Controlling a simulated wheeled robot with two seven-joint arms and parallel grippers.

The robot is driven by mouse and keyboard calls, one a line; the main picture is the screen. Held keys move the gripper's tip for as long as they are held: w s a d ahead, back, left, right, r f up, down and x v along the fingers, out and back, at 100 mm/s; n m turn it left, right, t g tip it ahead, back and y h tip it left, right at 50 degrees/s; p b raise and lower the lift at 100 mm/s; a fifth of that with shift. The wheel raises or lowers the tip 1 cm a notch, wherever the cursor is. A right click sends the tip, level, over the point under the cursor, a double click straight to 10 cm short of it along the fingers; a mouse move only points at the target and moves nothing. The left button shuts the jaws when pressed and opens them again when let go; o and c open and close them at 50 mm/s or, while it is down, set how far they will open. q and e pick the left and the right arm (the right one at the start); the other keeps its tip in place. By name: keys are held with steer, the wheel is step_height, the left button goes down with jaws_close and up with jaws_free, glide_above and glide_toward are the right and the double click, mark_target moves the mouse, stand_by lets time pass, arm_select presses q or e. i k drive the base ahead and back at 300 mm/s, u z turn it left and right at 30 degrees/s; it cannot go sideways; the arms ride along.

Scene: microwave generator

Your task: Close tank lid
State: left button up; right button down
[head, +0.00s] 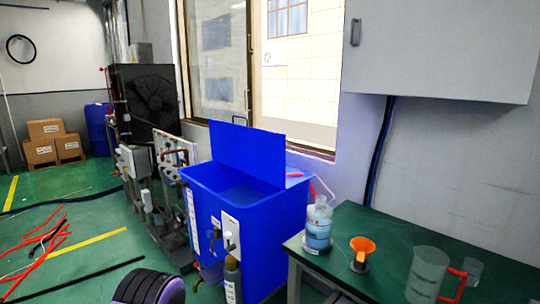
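The blue tank (272,228) stands on the floor near the middle of the head view, below the window. Its blue lid (247,150) is open and stands upright along the tank's back edge. The open top shows the blue inside walls. A white fitting (230,234) and pipes are on the tank's front side. Neither of my grippers is in view.
A green table (345,225) to the right of the tank holds a bottle (318,226), an orange funnel (362,246) and a clear jug (427,274). Red hoses (45,240) lie on the floor at the left. Machinery (140,165) stands left of the tank.

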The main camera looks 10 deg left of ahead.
mark_target(261, 154)
steer(key=u, duration=0.4)
steer(key=k, duration=0.55)
steer(key=u, duration=1.2)
steer(key=i, duration=2.05)
steer(key=z, duration=1.3)
steer(key=i, duration=0.7)
steer(key=z, duration=0.65)
